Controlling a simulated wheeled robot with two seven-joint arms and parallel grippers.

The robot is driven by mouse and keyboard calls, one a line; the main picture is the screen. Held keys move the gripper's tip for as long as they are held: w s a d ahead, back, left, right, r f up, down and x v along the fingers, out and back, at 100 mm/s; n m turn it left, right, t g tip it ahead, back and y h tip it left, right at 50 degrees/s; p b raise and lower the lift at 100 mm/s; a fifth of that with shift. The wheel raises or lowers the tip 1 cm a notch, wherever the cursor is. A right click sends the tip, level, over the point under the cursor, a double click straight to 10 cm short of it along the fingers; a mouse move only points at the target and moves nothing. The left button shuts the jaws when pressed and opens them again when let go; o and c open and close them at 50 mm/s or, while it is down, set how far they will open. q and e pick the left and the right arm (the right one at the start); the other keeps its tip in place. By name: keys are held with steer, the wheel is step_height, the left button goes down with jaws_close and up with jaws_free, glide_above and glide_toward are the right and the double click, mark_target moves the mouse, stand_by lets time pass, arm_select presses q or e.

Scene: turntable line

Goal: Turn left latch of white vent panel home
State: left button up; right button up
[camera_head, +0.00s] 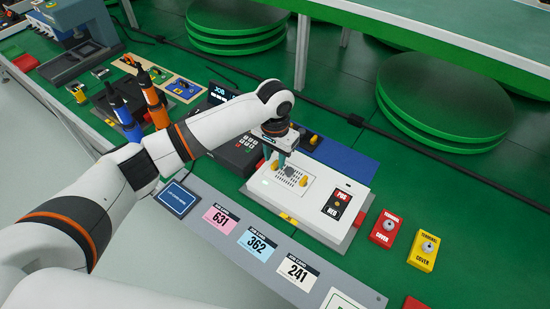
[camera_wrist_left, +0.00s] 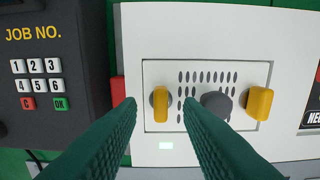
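The white vent panel (camera_wrist_left: 206,130), with rows of dark slots, lies on the white housing; it also shows in the head view (camera_head: 288,188). Its left latch (camera_wrist_left: 160,104) is yellow and stands upright in the wrist picture. Its right latch (camera_wrist_left: 259,103) is yellow and slightly tilted. A dark grey round knob (camera_wrist_left: 217,103) sits between them. My left gripper (camera_wrist_left: 160,103) is open above the panel, with a fingertip to each side of the left latch and gaps visible between. In the head view the left gripper (camera_head: 277,162) points down at the panel's left end. My right gripper is not in view.
A dark keypad (camera_wrist_left: 45,80) marked JOB NO. stands left of the housing. A POS/NEG label (camera_head: 337,203) is on the housing's right. Red (camera_head: 385,228) and yellow (camera_head: 423,252) terminal covers lie further right. Numbered cards (camera_head: 258,243) lie in front.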

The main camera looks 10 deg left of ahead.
arm_select(q)
steer(key=shift+f, duration=0.75)
steer(key=shift+c, duration=0.7)
jaws_close()
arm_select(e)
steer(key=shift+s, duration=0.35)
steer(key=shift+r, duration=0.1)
